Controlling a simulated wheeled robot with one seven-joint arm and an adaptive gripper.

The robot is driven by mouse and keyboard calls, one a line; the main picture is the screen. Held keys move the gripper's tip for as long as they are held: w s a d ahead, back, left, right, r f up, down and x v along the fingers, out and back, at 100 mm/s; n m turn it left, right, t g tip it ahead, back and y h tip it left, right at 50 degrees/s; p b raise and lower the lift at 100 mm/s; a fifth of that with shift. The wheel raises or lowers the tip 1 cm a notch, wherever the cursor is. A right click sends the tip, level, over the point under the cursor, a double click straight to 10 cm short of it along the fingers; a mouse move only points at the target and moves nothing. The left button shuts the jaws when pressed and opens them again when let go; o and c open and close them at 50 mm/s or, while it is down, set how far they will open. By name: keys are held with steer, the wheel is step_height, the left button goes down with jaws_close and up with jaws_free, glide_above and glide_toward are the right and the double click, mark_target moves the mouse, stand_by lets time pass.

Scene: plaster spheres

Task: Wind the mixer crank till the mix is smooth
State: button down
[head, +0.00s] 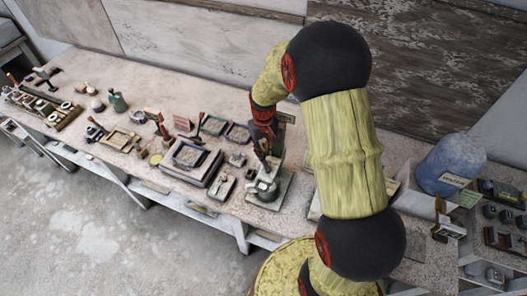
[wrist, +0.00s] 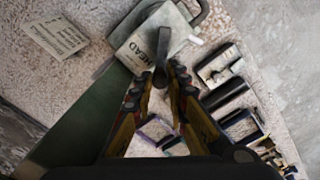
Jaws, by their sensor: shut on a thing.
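The mixer (head: 266,188) stands on a pale green base plate near the front edge of the bench, with a grey pot at its foot. In the wrist view its top is a pale housing (wrist: 133,52) marked HEAD, with a curved grey handle at its far side. A dark crank grip (wrist: 161,60) stands up between my fingertips. My gripper (wrist: 162,82) is shut on this crank grip. In the head view my gripper is small and partly hidden by the mixer's dark upper parts. The mix inside the pot cannot be seen.
A grey tray (head: 187,158) on a thick block lies left of the mixer, with small frames and tools around it. A blue rounded container (head: 450,163) is at the right.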

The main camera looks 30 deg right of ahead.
steer(key=c, duration=1.8)
jaws_free()
steer(key=shift+o, duration=0.3)
step_height(320, 180, up, 12)
